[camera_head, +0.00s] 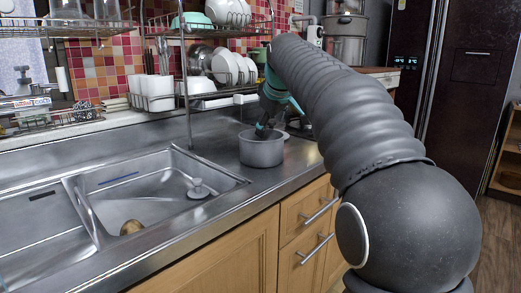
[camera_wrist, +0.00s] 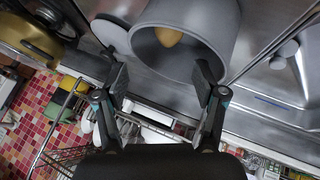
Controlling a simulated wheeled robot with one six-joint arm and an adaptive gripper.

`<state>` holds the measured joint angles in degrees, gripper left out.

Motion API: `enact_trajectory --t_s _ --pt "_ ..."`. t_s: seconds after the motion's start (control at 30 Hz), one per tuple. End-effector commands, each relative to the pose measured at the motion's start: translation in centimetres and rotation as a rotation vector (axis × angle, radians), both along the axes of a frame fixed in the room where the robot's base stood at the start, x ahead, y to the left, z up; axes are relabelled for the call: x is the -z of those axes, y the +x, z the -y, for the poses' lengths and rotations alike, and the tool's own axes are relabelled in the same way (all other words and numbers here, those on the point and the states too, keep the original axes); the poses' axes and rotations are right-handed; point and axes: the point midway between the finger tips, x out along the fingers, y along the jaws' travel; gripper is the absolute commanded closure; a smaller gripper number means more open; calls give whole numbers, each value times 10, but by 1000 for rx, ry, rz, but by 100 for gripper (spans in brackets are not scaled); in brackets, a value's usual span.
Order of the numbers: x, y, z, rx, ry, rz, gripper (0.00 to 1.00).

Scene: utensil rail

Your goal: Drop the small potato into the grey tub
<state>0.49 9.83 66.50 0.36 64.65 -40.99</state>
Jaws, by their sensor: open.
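The grey tub (camera_head: 262,151) stands on the steel counter right of the sink. It also shows in the wrist view (camera_wrist: 212,30), with its mouth facing the camera. A small yellow-brown potato (camera_wrist: 168,37) shows inside the tub's mouth; I cannot tell whether it rests on the bottom. My gripper (camera_head: 263,131) is at the tub's rim, pointing down. In the wrist view my gripper (camera_wrist: 162,82) has its two fingers apart with nothing held between them. A brown roundish thing (camera_head: 131,227), perhaps another potato, lies in the sink.
The steel sink (camera_head: 150,190) is left of the tub. A pale round lid-like disc (camera_wrist: 112,35) lies beside the tub. The counter's front strip is clear.

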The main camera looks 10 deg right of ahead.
Motion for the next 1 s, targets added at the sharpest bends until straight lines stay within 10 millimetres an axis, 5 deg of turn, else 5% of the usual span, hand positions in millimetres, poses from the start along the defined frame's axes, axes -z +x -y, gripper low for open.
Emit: enact_trajectory --t_s 0.5,1.0 --pt "-71 -57 0 0 0 1 30" --pt "-77 -68 0 7 5 -2 30"
